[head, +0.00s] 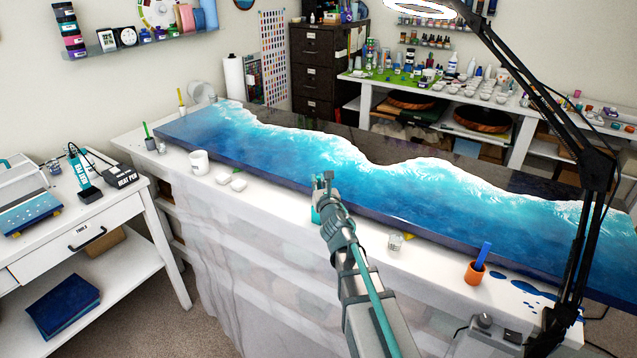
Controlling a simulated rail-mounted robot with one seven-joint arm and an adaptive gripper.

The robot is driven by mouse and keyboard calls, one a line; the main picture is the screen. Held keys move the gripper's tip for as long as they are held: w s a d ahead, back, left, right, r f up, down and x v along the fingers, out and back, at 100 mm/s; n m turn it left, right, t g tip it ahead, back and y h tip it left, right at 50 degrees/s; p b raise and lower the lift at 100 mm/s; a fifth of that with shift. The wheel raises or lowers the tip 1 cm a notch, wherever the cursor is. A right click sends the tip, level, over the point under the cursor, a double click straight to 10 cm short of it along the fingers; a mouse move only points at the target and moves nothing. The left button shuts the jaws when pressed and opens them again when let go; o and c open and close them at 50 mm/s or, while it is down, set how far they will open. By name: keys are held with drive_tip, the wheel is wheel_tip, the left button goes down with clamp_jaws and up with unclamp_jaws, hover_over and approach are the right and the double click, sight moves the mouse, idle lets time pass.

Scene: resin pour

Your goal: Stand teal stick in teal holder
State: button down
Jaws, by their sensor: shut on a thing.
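My gripper (328,180) is over the front strip of the white table, near the middle of the picture. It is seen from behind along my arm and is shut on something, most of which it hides. A small teal patch (316,214), likely the teal holder, shows at the left of the gripper; the rest is behind my wrist. I cannot make out the teal stick apart from the gripper, nor tell whether it touches the holder or how it is tilted.
A long blue wave resin panel (300,160) fills the tabletop behind my gripper. A white mug (199,162) stands left, a clear cup (395,243) right. An orange holder (475,273) has a blue stick (483,254) in it. A black lamp arm (597,170) rises at right.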

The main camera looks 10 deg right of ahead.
drive_tip(key=shift+f, duration=0.1)
drive_tip(key=c, duration=1.2)
unclamp_jaws()
drive_tip(key=shift+o, duration=0.2)
drive_tip(key=s, duration=0.7)
drive_tip(key=shift+s+d, duration=0.15)
drive_tip(key=shift+s, duration=0.15)
drive_tip(key=shift+f, duration=0.1)
